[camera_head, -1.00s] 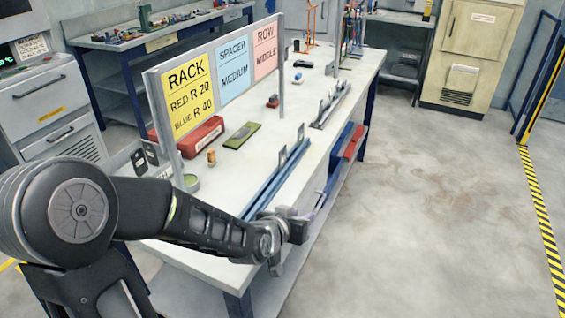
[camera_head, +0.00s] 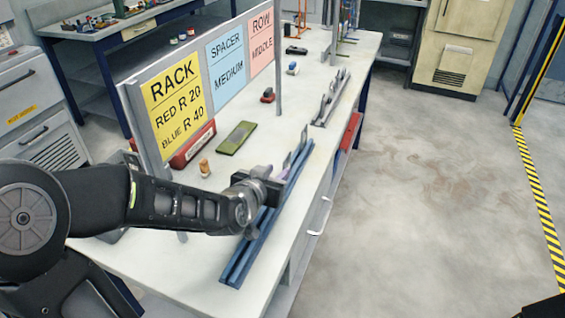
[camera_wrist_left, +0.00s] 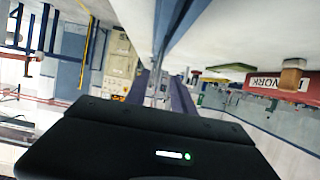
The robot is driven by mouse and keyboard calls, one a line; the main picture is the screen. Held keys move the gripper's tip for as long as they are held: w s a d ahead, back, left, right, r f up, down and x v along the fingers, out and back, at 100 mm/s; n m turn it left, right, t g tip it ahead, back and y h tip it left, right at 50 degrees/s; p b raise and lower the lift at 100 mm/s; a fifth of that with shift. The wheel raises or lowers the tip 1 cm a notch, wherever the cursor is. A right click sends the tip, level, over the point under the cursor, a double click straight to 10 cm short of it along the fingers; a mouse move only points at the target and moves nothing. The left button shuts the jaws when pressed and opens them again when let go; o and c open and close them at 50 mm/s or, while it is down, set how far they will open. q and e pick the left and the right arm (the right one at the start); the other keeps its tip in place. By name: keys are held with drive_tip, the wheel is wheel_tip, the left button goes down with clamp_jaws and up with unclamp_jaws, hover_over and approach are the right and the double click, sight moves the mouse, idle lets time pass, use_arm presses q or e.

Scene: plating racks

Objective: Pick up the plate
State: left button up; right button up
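A long blue rack (camera_head: 236,270) lies along the right edge of the table. Small grey plates (camera_head: 287,160) stand upright in its far part. My left gripper (camera_head: 278,187) is over the rack, just on the near side of these plates. Its fingers are small and partly hidden by its dark body, so I cannot tell their opening or whether they touch a plate. In the left wrist view the gripper's black body fills the bottom, and the blue rack (camera_wrist_left: 181,24) shows beyond.
A sign board (camera_head: 180,98) stands along the table's left side. A red box (camera_head: 192,146), a green block (camera_head: 237,137) and a small orange-brown item (camera_head: 204,168) lie near it. A second grey rack (camera_head: 331,100) holds plates farther back. The floor to the right is clear.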

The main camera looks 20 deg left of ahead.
sight(287, 166)
use_arm(q)
drive_tip(key=shift+s+d, duration=0.1)
drive_tip(key=shift+w+f, duration=0.15)
drive_tip(key=shift+w, duration=0.2)
drive_tip(key=shift+x, duration=1.05)
drive_tip(key=shift+p+x, duration=0.65)
drive_tip(key=shift+x, duration=1.95)
clamp_jaws()
